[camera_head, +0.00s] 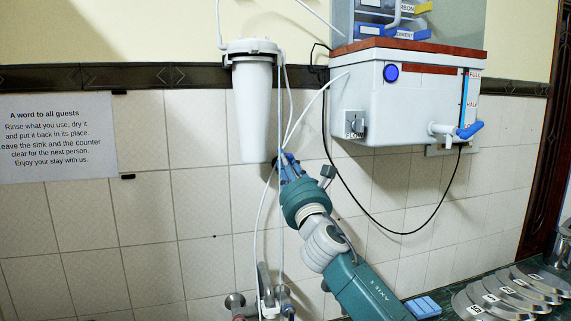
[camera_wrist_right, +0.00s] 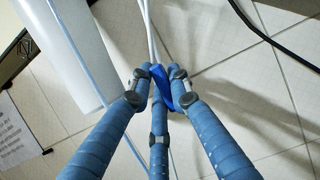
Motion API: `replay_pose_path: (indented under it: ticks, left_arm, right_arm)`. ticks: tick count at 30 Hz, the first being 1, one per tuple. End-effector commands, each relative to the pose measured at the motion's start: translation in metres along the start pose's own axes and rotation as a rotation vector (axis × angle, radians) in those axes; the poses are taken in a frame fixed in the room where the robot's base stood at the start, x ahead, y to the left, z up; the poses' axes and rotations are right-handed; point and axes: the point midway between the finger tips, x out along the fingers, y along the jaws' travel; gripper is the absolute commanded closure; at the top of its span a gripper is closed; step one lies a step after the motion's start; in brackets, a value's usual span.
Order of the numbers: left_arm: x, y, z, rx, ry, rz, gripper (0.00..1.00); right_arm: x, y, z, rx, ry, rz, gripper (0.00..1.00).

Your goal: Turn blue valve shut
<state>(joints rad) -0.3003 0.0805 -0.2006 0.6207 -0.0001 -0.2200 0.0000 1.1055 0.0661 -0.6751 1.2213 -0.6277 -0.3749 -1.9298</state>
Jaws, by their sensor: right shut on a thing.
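My right gripper (camera_head: 287,162) is raised in front of the tiled wall, just below and to the right of the white filter canister (camera_head: 256,110). In the right wrist view the blue fingers of this gripper (camera_wrist_right: 159,85) are closed on a darker blue piece, which looks like the blue valve (camera_wrist_right: 162,84), beside thin white tubes (camera_wrist_right: 149,35). Most of the valve is hidden by the fingers, and its exact angle cannot be told. In the head view the valve cannot be made out apart from the fingers. My left gripper is not in view.
A white tank (camera_head: 405,105) with a blue-handled tap (camera_head: 469,131) hangs on the right. A black cable (camera_head: 395,232) loops below it. A faucet (camera_head: 265,290) stands low. Metal plates (camera_head: 500,292) and a blue sponge-like block (camera_head: 423,307) lie on the counter.

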Motion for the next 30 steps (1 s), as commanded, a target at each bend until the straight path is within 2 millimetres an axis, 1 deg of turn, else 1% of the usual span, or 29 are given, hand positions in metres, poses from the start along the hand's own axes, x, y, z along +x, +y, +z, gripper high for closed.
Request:
replay_pose_path:
  ticks: [8, 15, 22, 30]
  left_arm:
    - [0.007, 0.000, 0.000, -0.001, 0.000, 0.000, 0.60]
    - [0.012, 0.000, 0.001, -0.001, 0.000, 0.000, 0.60]
    - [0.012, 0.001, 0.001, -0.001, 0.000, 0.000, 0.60]
    - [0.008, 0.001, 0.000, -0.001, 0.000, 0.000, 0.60]
  right_arm:
    - [0.000, -0.003, -0.001, 0.146, 0.000, -0.060, 1.00]
    - [0.000, -0.007, -0.001, 0.348, 0.000, -0.143, 1.00]
    - [0.000, -0.012, -0.001, 0.552, 0.001, -0.227, 1.00]
    - [-0.001, -0.017, -0.004, 0.789, 0.003, -0.327, 1.00]
